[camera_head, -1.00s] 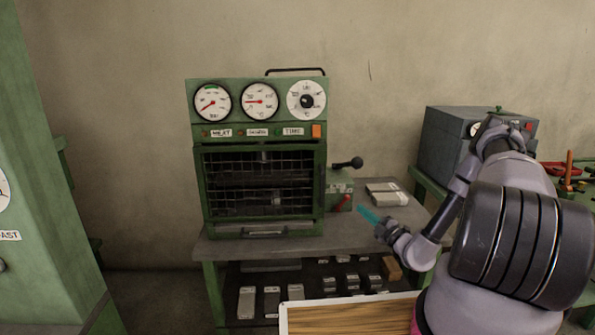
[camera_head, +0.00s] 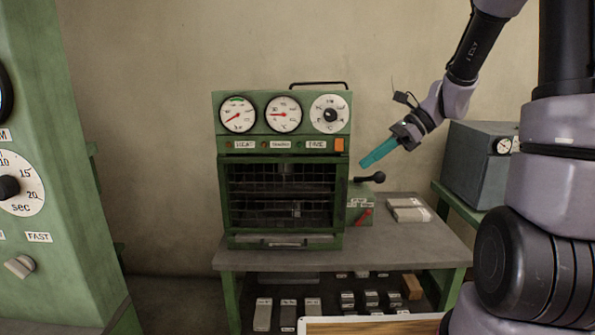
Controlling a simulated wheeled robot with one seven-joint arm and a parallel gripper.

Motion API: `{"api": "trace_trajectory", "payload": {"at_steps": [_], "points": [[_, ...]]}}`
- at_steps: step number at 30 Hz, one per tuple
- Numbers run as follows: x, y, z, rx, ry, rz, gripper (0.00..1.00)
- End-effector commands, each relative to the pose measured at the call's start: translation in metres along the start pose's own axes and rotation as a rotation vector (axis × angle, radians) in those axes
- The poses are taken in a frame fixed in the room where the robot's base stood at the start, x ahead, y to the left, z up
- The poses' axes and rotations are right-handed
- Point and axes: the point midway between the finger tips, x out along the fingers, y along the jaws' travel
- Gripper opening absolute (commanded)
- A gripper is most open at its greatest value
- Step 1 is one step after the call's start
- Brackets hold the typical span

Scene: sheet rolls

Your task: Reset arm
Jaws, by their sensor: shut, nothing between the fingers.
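My gripper (camera_head: 379,152) shows at the end of my arm, right of centre. Its teal fingers are together and point down and to the left, with nothing held. It is in the air beside the upper right of the green machine (camera_head: 222,150), near the machine's black-knobbed lever (camera_head: 371,178). I cannot tell whether it is in front of the lever or over it. My arm comes in from the right side and bends high at the top right.
The machine stands on a grey-topped bench (camera_head: 420,242) with pale sheets (camera_head: 409,209) to its right. Several metal blocks lie on the shelf below. A wood-faced board (camera_head: 380,326) is at the bottom edge. A grey box (camera_head: 473,165) stands at right, a green cabinet (camera_head: 70,230) at left.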

Motion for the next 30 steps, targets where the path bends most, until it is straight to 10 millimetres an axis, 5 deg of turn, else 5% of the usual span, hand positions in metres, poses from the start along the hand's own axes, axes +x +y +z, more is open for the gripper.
{"api": "trace_trajectory", "payload": {"at_steps": [18, 30], "points": [[-0.11, 0.119, 0.054, -1.132, 0.79, -0.076, 0.0], [-0.139, 0.142, 0.062, -1.369, 0.983, -0.097, 0.0]]}}
